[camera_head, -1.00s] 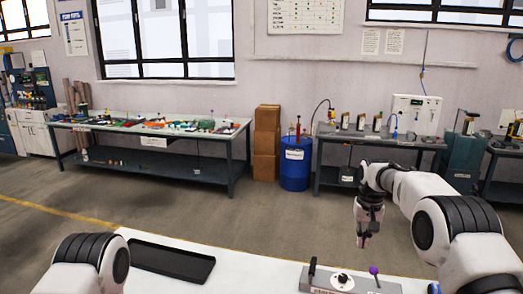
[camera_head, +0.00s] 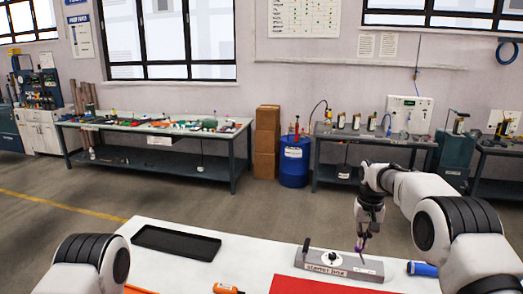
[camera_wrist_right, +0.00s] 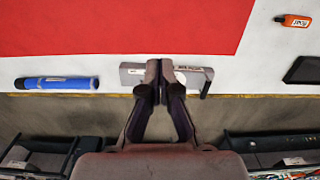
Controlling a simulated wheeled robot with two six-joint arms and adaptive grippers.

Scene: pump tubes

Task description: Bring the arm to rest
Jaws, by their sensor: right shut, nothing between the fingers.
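My right gripper (camera_head: 362,240) hangs pointing down from the right arm over the far edge of the white table. In the right wrist view its two fingers (camera_wrist_right: 160,78) are closed together with nothing between them. In the head view its tips overlap the right end of a grey labelled fixture (camera_head: 335,265), which has a black lever and a round knob; I cannot tell whether they touch. The fixture also shows partly behind the fingers in the wrist view (camera_wrist_right: 199,75). A link of my left arm shows at lower left, but the left gripper is out of view.
The white table (camera_head: 245,253) carries a black tray (camera_head: 176,242), a red mat (camera_head: 315,287), a blue cylinder (camera_head: 422,268) and an orange item (camera_head: 227,288). Beyond open floor (camera_head: 200,200) stand workbenches, a blue drum (camera_head: 294,163) and stacked boxes (camera_head: 267,145).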

